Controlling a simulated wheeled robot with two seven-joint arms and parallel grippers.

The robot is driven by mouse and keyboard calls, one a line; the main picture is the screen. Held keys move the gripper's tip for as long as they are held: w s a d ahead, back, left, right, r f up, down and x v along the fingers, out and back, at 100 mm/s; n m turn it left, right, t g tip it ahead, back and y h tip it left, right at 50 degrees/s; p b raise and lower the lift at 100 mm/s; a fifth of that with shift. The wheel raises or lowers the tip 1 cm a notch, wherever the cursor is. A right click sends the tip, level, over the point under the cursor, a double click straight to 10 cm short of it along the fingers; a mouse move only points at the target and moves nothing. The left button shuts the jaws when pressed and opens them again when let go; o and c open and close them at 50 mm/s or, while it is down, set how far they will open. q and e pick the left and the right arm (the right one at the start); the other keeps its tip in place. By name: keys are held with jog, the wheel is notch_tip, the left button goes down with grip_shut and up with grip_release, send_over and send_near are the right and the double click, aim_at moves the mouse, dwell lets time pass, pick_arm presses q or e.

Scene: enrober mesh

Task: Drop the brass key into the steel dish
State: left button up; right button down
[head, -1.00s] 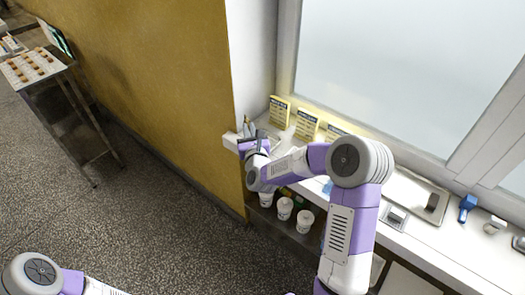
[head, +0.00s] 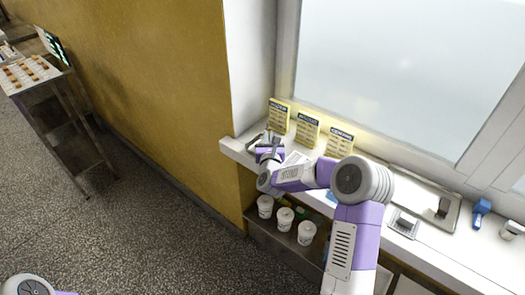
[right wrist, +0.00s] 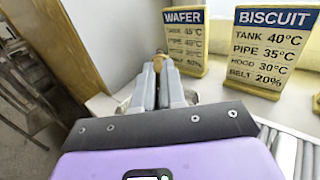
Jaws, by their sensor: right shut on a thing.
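My right gripper (head: 268,138) is over the far left end of the white window ledge. In the right wrist view, its two grey fingers (right wrist: 161,85) are closed together on a small brass-coloured piece, the brass key (right wrist: 158,63), of which only a bit shows at the fingertips. A grey metal rim, apparently the steel dish (right wrist: 122,106), shows beside and behind the fingers; most of it is hidden. I cannot tell the height of the key above it. My left gripper is out of view.
Yellow cards, WAFER (right wrist: 186,40), BISCUIT (right wrist: 268,48) and a third (head: 340,142), stand along the window. A steel tray (head: 402,184) and a blue tool (head: 480,210) lie right on the ledge (head: 425,235). White tubs (head: 285,219) stand on a shelf below.

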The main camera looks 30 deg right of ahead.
jog(key=shift+f, duration=0.3)
jog(key=c, duration=1.1)
grip_release()
jog(key=shift+s, duration=0.1)
jog(key=v, duration=0.7)
jog(key=shift+s+a, duration=0.15)
jog(key=shift+s, duration=0.05)
